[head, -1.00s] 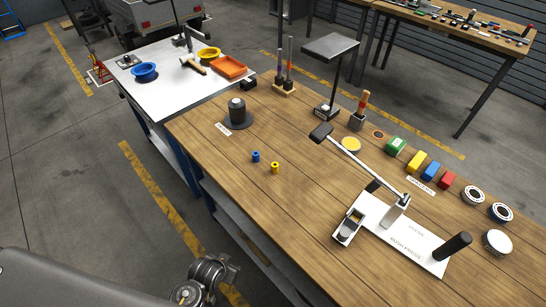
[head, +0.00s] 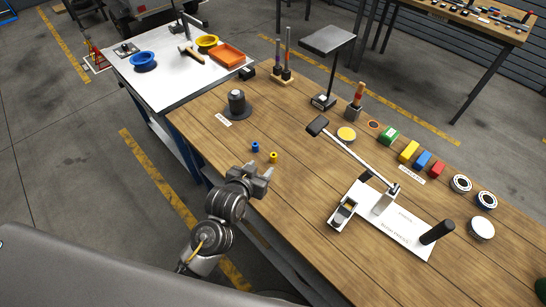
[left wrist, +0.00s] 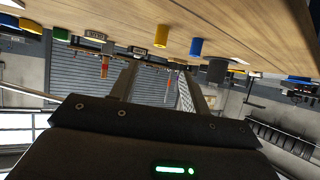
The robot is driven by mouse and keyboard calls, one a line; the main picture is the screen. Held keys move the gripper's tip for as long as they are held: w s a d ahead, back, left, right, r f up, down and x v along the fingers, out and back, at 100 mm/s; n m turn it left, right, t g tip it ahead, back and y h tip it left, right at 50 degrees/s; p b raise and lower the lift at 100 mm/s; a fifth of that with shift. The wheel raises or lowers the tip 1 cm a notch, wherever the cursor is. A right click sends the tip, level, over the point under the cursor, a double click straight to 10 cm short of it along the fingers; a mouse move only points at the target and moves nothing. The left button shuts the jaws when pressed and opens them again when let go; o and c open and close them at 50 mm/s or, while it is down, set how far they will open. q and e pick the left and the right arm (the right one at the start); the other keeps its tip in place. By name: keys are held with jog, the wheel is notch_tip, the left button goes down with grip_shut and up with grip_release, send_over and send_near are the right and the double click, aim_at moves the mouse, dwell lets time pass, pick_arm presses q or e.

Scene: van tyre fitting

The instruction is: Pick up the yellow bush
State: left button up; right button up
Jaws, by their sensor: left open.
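The yellow bush (head: 273,157) is a small cylinder standing on the wooden bench, just right of a blue bush (head: 255,147). In the left wrist view, which is upside down, the yellow bush (left wrist: 161,36) and the blue bush (left wrist: 196,47) hang from the bench top near the middle. My left gripper (head: 262,172) is open and empty near the bench's front edge, a short way in front of the yellow bush and apart from it. Its two fingers (left wrist: 157,88) also show in the left wrist view. My right gripper is out of view.
A white press (head: 385,220) with a long lever stands to the right. A dark stepped post (head: 237,105) stands behind and left of the bushes. Coloured blocks (head: 408,151) line the back right. The wood around the bushes is clear. A white table (head: 170,88) adjoins the far left.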

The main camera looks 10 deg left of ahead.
pick_arm(q)
send_near(273, 155)
jog(key=x, duration=0.2)
jog(key=shift+w+d+f+p, duration=0.1)
jog(key=shift+w+d+p, duration=0.05)
jog(key=shift+w+p, duration=0.2)
jog(key=shift+w, duration=0.15)
jog(key=p+x, duration=0.1)
jog(key=x, duration=0.4)
jog(key=shift+f+p, duration=0.15)
jog(key=shift+p, duration=0.15)
jog(key=shift+c, duration=0.2)
grip_shut()
